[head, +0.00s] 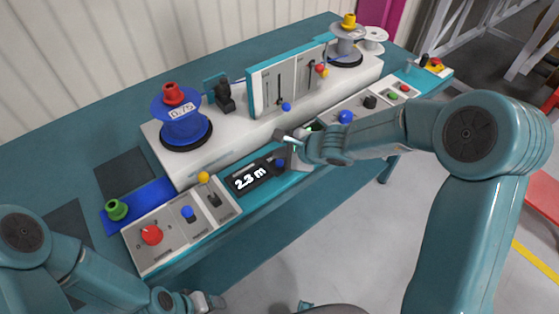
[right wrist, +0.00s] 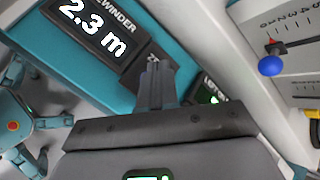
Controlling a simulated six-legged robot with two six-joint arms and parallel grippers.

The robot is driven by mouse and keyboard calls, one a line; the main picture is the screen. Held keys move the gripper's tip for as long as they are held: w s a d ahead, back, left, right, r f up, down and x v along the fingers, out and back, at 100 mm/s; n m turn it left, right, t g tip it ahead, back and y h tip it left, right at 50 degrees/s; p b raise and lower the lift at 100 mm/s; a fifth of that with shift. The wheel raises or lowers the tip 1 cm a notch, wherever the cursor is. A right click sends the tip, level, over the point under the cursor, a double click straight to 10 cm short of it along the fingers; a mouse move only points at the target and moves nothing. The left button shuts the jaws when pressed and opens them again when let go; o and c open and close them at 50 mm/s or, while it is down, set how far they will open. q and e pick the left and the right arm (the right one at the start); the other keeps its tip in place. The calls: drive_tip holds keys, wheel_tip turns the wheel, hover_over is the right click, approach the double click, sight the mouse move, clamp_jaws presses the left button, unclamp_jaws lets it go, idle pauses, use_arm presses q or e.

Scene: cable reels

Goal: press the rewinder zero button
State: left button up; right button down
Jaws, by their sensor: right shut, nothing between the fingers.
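The rewinder display (head: 250,177) reads 2.3 m on the front panel. It also shows in the right wrist view (right wrist: 92,28), with part of the word REWINDER beside it. A blue button (head: 280,163) sits at the display's right end. My right gripper (head: 289,142) is shut and empty, over the panel close to that button. In the right wrist view its closed fingertips (right wrist: 155,64) cover the spot beside the display, where part of a label starting with Z shows. The button is hidden there, so I cannot tell whether they touch. My left gripper (head: 203,301) is low at the front, its jaws unclear.
A blue reel (head: 182,118) stands on the machine's left and a grey reel (head: 346,45) at its far right. Left of the display is a panel with a red knob (head: 151,235). A slider panel with a blue knob (right wrist: 270,66) rises behind my right gripper.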

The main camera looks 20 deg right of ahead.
sight(282, 164)
drive_tip(key=shift+f, duration=0.1)
idle(0.8)
drive_tip(key=shift+f+b, duration=0.35)
drive_tip(key=shift+b, duration=0.2)
drive_tip(key=shift+f+b, duration=0.4)
drive_tip(key=shift+b, duration=0.15)
idle(0.4)
idle(0.4)
drive_tip(key=shift+r+p, duration=0.75)
drive_tip(key=shift+r, duration=0.1)
wheel_tip(282, 164, up, 5)
drive_tip(key=p, duration=0.4)
drive_tip(key=shift+p, duration=0.35)
